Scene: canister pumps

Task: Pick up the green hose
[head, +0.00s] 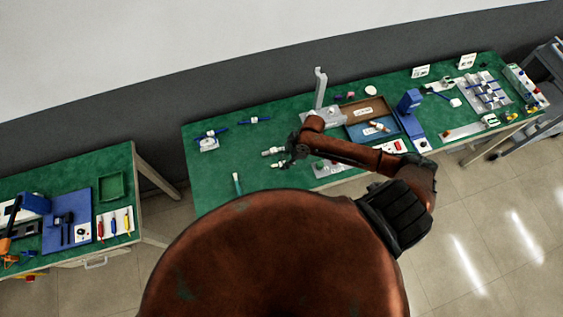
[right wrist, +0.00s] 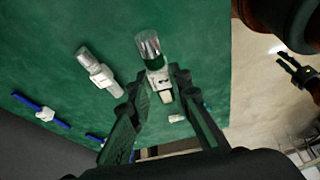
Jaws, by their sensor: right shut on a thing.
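In the head view, a slim green hose (head: 237,182) with a pale end sits near the front left edge of the green table. My right gripper (head: 287,155) is to the right of it, over the table, apart from the hose. In the right wrist view, my right gripper (right wrist: 158,92) is shut on a white fitting (right wrist: 158,76) with a clear end and a green band. A similar pale fitting (right wrist: 97,68) lies beside it. My left gripper (right wrist: 300,75) shows dark, spread fingers at the right edge of the wrist view; it is empty.
Blue tubes with white middles (head: 208,142) lie at the table's back left. A brown tray (head: 367,110) and a blue tray (head: 372,130) are right of my right gripper. A grey post (head: 319,90) stands behind it. A second table (head: 112,160) is at the left.

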